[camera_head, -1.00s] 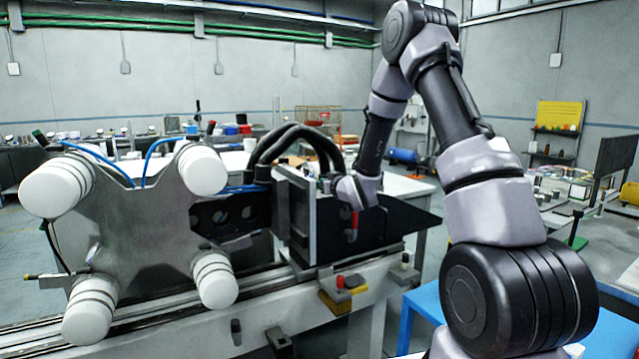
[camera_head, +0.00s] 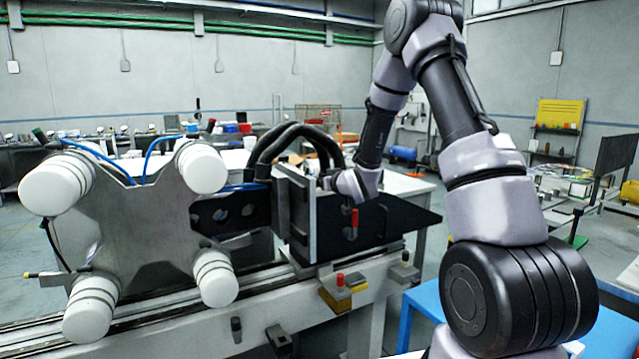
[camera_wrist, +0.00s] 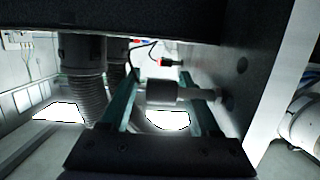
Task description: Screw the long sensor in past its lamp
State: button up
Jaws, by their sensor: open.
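In the wrist view my gripper (camera_wrist: 159,80) is open, with its two teal fingers pointing away from the camera. A pale grey cylinder (camera_wrist: 162,92) lies crosswise in the gap between the fingers, as seen from here. A thin rod runs from it to the right, towards a dark wall; I cannot tell whether the fingers touch it. A red-tipped plug (camera_wrist: 167,62) on a black cable sits just beyond, near the same wall. I cannot tell for sure which part is the long sensor or its lamp. In the head view my fingertips are hidden at the machine.
The dark wall (camera_wrist: 241,95) stands close on the right of the fingers. A ribbed hose (camera_wrist: 86,92) hangs on the left. In the head view an upright plate (camera_head: 299,215), a red handle (camera_head: 354,222) and thick black hoses (camera_head: 290,140) surround my wrist.

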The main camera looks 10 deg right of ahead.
jog(key=v, duration=1)
jog(key=shift+s, duration=0.25)
jog(key=shift+d, duration=0.1)
jog(key=s+d+r+m+g+h, duration=0.35)
jog(key=s+d+r+h, duration=0.2)
jog(key=s+r, duration=0.45)
jog(key=s+a+r+m+g+y, duration=0.1)
jog(key=s+r+m+g, duration=0.1)
jog(key=s, duration=0.9)
jog(key=s+a+r+m+g+y, duration=0.1)
jog(key=s+r, duration=0.3)
jog(key=s, duration=0.7)
jog(key=shift+s+a+m+g+y, duration=0.25)
jog(key=shift+m+g+y, duration=0.2)
jog(key=shift+m+g, duration=0.2)
jog(key=shift+w+r, duration=0.15)
